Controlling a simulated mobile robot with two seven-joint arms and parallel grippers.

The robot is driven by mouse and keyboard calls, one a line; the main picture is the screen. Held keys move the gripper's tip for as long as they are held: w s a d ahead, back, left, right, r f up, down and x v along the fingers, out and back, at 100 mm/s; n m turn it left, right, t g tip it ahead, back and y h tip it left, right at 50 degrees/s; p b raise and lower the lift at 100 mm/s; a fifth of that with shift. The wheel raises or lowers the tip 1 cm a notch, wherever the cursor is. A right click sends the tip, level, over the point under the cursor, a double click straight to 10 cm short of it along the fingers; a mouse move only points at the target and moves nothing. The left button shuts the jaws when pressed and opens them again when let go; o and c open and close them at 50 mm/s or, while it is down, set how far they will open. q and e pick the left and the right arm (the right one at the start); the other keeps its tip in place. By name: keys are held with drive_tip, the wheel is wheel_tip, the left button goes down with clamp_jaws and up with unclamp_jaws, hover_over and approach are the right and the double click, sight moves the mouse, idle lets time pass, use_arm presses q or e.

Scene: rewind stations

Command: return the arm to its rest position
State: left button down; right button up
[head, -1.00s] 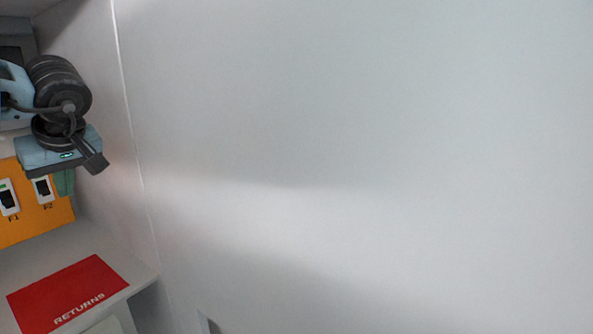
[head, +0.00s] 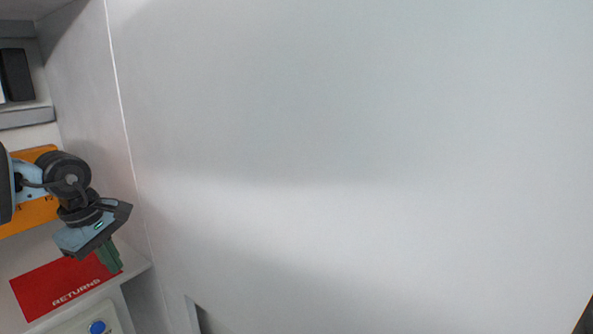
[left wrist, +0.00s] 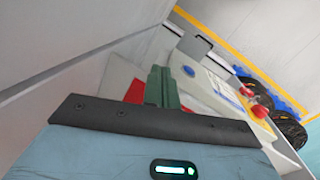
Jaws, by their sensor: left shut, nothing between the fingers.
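My left gripper (head: 110,258) is at the left of the head view, with its green fingers pointing down in front of the red returns mat. The fingers are together with nothing between them. In the left wrist view the same green fingers (left wrist: 160,86) stand up past the dark edge of the gripper body. My left arm comes in from the left edge and is bent at the wrist. My right gripper is not seen in either view.
The red returns mat (head: 50,292) lies on a pale shelf. Below it is a pale panel with a blue button (head: 97,327). An orange panel (head: 40,212) is behind my arm. A large plain white wall (head: 360,150) fills the rest. Blue and black objects (left wrist: 288,128) show at right in the left wrist view.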

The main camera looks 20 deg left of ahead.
use_arm(q)
drive_tip(key=s+d+f+n+t+h+p, duration=0.1)
drive_tip(key=s+d+f+n+t+h, duration=0.25)
drive_tip(key=d+f+n, duration=0.65)
drive_tip(key=s+d+f+n+t+h, duration=0.3)
drive_tip(key=d+f+n+t+h, duration=0.2)
drive_tip(key=f+n, duration=0.75)
drive_tip(key=s+d+f+n+g+y, duration=0.1)
drive_tip(key=s+d+f+n+y, duration=0.2)
drive_tip(key=s+d+f+n, duration=0.5)
drive_tip(key=s+d+f+n+g+y+p, duration=0.1)
drive_tip(key=s+d+f+n+y, duration=0.3)
drive_tip(key=n, duration=1.7)
drive_tip(key=s+d+f, duration=0.3)
drive_tip(key=s+f, duration=0.1)
drive_tip(key=s, duration=0.2)
drive_tip(key=shift+d+f, duration=0.15)
drive_tip(key=shift+d, duration=0.2)
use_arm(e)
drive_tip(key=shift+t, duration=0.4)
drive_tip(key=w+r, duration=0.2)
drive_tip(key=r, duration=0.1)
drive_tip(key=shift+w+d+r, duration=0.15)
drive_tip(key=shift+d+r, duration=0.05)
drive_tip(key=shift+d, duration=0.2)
